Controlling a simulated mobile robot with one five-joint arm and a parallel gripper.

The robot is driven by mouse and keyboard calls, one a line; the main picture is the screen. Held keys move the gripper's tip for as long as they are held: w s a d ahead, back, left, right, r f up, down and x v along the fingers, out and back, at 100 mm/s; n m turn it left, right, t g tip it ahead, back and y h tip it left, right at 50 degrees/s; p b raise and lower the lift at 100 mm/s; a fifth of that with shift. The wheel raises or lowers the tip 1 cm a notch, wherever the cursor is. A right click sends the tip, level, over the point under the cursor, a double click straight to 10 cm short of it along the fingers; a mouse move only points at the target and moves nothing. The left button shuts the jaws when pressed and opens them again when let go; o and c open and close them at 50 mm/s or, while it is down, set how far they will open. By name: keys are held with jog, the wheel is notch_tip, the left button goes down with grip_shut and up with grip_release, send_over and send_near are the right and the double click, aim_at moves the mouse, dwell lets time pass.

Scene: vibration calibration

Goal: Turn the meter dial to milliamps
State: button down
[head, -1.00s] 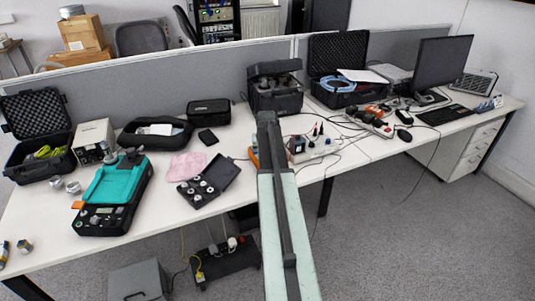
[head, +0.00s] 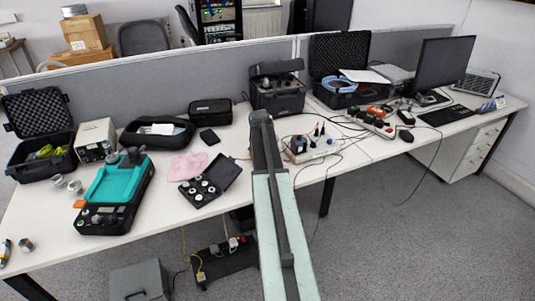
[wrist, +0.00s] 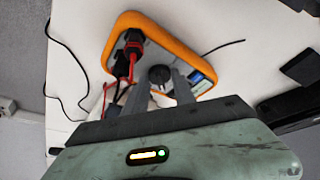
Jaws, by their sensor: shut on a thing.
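My gripper is shut on the dial. The dial's markings and pointer are too small to read. A small display (wrist: 199,82) shows in part behind the right finger. In the head view my arm covers the meter and my fingertips.
The meter lies on a white desk (head: 225,218). A power strip (head: 312,148) with plugs and cables is right of my arm. A black case (head: 276,90) stands behind. An open box of small weights (head: 205,188) and a teal device (head: 117,188) are to the left.

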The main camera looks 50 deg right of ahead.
jog(key=c, duration=1)
grip_release()
jog(key=shift+c, duration=0.2)
jog(key=shift+r, duration=0.1)
jog(key=p+v, duration=0.7)
jog(key=shift+a+r, duration=0.15)
jog(key=shift+r, duration=0.1)
jog(key=shift+s, duration=0.1)
